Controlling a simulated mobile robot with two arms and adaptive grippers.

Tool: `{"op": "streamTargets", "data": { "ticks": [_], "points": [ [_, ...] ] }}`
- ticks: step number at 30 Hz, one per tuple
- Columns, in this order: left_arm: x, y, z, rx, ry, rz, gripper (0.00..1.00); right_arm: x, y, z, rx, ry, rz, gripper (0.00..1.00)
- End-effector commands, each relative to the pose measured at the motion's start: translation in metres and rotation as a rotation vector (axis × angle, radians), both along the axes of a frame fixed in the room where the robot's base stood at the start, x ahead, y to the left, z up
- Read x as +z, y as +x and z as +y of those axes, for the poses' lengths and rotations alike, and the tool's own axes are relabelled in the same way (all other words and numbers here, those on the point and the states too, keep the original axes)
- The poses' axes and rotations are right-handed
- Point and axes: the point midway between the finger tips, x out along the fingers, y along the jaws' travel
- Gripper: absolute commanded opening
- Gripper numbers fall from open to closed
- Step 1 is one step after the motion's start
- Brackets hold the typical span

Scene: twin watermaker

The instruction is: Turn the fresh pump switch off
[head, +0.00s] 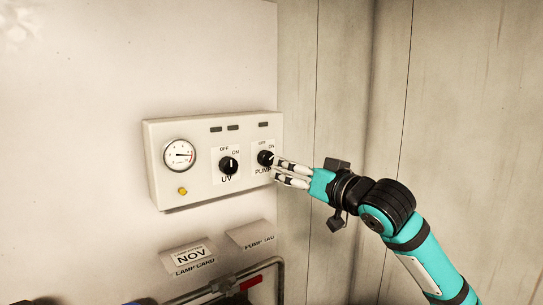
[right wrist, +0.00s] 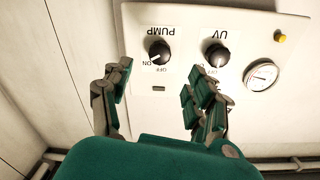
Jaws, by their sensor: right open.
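The pump switch (head: 265,158) is a black round knob labelled PUMP at the right of a white control box. Its white pointer appears turned toward ON. It also shows, upside down, in the right wrist view (right wrist: 158,52). My right gripper (head: 275,172) is open and empty, with its fingers pointing at the box close to this knob. In the right wrist view my right gripper (right wrist: 163,82) has its fingers apart, with the knob beyond the gap between them. I cannot tell whether a fingertip touches the knob or box. My left gripper is not in view.
The UV knob (head: 229,165) sits left of the pump switch, near one finger in the wrist view. A gauge (head: 180,155) and a yellow button (head: 182,191) are farther left. Below are two cards (head: 188,257) and a pipe with a red handle (head: 250,283). A wall corner stands right.

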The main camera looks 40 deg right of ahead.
Motion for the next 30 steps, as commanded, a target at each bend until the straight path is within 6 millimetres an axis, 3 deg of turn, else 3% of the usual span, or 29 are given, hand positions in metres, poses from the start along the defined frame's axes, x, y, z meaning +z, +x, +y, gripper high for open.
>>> {"op": "streamTargets", "data": {
  "ticks": [7,12,26,30],
  "points": [
    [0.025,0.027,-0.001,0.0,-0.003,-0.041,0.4,0.005,0.051,-0.008,-0.001,-0.001,0.0,0.58],
    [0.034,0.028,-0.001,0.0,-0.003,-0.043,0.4,0.004,0.072,-0.011,-0.001,0.002,-0.002,0.58],
    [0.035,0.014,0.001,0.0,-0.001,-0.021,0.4,0.0,0.083,-0.012,0.0,0.0,-0.001,0.58],
    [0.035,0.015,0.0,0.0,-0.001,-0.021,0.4,0.0,0.082,-0.012,0.0,0.0,-0.001,0.41]
  ]
}}
